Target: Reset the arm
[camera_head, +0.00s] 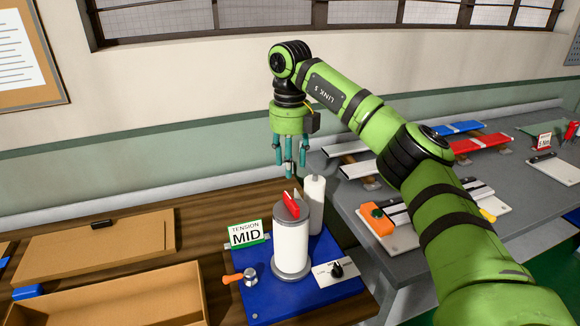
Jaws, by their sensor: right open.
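My right arm (345,97) is green with black joints and reaches in from the lower right, bent at the elbow. Its gripper (290,165) has teal fingers that point down. It is open and looks empty. It hangs above the white cylinder (291,245) with a red piece on top (291,204), apart from it. My left gripper does not show.
A blue base plate (270,303) carries the cylinder, a thinner white roll (315,203), a "TENSION MID" sign (246,234), an orange-handled lever (240,277) and a knob (337,269). A wooden box (140,297) stands left. A grey table (352,205) holds profiles and tools.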

